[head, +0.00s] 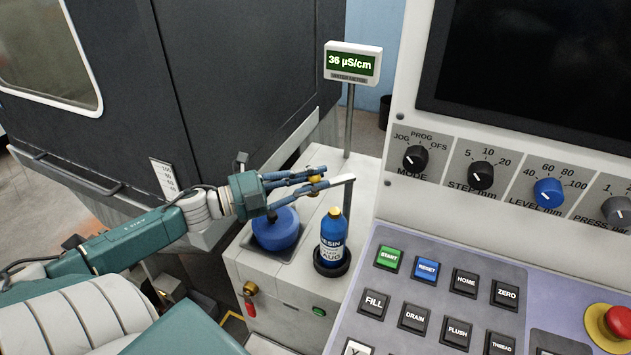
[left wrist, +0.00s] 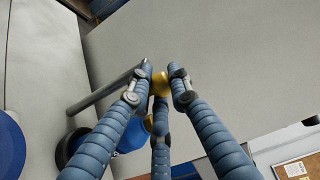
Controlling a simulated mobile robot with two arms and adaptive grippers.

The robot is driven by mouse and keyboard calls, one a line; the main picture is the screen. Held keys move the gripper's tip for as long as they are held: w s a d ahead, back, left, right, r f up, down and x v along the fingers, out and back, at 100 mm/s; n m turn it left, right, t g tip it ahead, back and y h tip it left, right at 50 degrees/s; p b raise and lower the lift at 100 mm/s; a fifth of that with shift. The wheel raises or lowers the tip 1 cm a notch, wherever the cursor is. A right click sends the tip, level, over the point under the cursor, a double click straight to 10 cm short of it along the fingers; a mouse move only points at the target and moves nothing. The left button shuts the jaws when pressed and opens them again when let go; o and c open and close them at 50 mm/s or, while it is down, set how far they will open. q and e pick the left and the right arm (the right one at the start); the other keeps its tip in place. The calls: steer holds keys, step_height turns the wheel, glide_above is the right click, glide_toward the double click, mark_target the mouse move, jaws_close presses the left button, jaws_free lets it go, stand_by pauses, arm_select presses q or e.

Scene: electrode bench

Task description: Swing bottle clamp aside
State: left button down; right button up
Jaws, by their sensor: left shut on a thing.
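The bottle clamp is a grey bar (head: 340,181) on a thin post, with a yellow knob (left wrist: 160,84) at its free end. My left gripper (head: 318,181) is shut on the yellow knob, its blue segmented fingers around it. The knob and the bar (left wrist: 108,90) also show in the left wrist view. The blue resin bottle (head: 332,248) with a yellow cap stands upright in a dark round holder, just below the bar. In the left wrist view the bottle (left wrist: 132,137) is partly hidden by the fingers. My right gripper is not in view.
A round blue lid (head: 277,230) sits in a recess left of the bottle. A meter display (head: 352,63) reading 36 µS/cm stands on a pole behind. A button panel (head: 432,300) lies close on the right. A dark cabinet (head: 235,80) stands behind my left arm.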

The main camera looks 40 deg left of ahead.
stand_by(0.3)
arm_select(q)
steer(key=c, duration=1.6)
jaws_free()
steer(key=v, duration=0.7)
steer(key=shift+s+a, duration=0.15)
steer(key=shift+s, duration=0.05)
